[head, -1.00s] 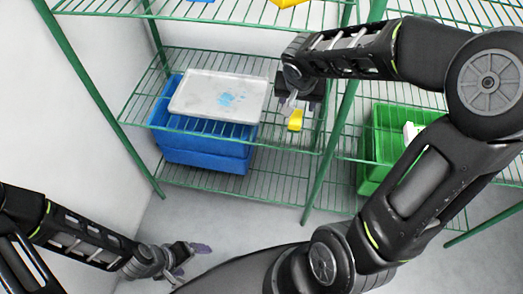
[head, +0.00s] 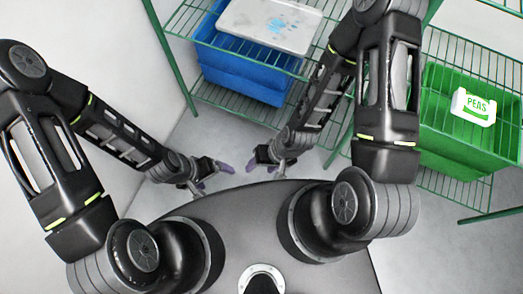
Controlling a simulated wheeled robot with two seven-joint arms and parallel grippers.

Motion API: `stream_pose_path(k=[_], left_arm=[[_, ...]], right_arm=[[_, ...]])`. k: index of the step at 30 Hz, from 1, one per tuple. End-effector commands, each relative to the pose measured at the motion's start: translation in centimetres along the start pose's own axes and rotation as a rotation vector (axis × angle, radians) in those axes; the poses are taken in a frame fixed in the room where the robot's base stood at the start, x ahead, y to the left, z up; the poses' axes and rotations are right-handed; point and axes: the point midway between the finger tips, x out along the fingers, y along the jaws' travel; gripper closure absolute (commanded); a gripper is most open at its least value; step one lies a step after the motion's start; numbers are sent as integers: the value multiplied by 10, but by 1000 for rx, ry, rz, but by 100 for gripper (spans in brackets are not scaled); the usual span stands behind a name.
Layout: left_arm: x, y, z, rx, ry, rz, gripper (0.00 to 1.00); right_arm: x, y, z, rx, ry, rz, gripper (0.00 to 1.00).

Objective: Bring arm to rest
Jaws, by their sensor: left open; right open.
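Both of my arms hang down in front of my body in the head view. My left gripper (head: 212,177) is open and empty, above the floor at centre left. My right gripper (head: 266,167) is open and empty, a short gap to the right of the left one. The two grippers face each other and do not touch. Purple fingertips show on both.
A green wire rack stands ahead. A green crate (head: 455,138) at right holds a white PEAS box (head: 474,106). Grey floor (head: 200,125) is clear.

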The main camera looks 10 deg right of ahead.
Motion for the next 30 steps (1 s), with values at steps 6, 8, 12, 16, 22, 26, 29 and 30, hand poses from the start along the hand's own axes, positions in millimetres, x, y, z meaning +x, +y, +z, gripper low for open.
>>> stream_pose_path(k=[6,8,12,16,22,26,29,30], left_arm=[[0,0,0,-1,0,0,10],[-4,2,0,-2,0,0,10],[-31,12,0,-3,0,0,10],[-65,26,-1,-4,0,1,10],[-92,36,-1,-4,0,2,10],[-89,35,-1,-4,-1,2,10],[-88,35,0,-4,-1,1,10],[-88,35,0,-4,-1,1,10]], right_arm=[[-1,0,-1,2,2,0,45],[-5,-2,-1,2,2,-1,45],[-31,-12,-2,4,2,-1,45],[-65,-26,-2,5,1,-2,45],[-92,-36,-2,5,1,-3,45],[-89,-35,-2,5,1,-3,45],[-88,-35,-2,5,1,-2,45],[-88,-35,-2,5,1,-2,45]])
